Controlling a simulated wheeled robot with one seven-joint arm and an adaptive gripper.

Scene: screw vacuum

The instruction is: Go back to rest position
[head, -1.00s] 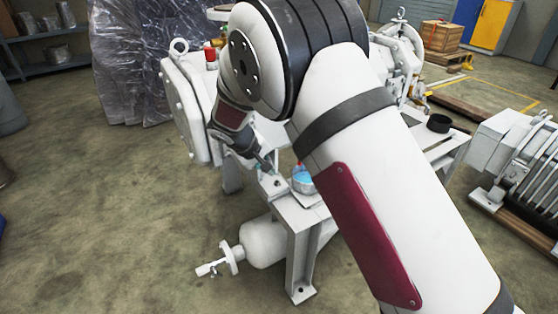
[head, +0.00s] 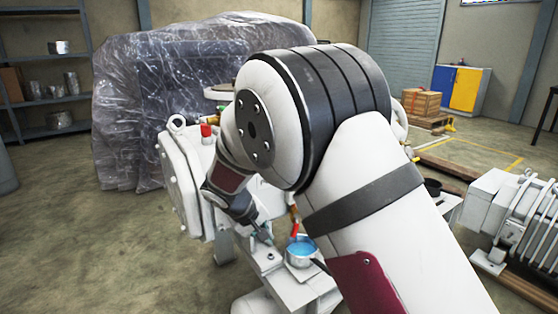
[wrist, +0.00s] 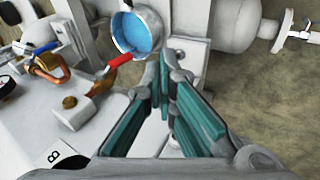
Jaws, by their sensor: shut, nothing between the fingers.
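My gripper (head: 264,238) is low over the white machine's end platform, just left of a small metal pot (head: 299,259) holding blue liquid. In the wrist view, its teal-padded fingers (wrist: 171,76) are shut with nothing between them. The pot (wrist: 139,37) stands beyond the fingertips there, apart from them. A red-handled valve (wrist: 118,61) is beside the pot. The white vacuum pump (head: 181,183) is left of my gripper. My arm bends high in front and hides much of the pump and its platform.
A plastic-wrapped machine (head: 160,100) stands behind. A grey finned unit (head: 497,208) is at the right, and a wooden crate (head: 421,102) on a pallet is farther back. Metal shelves (head: 45,75) line the left wall. The floor at front left is clear.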

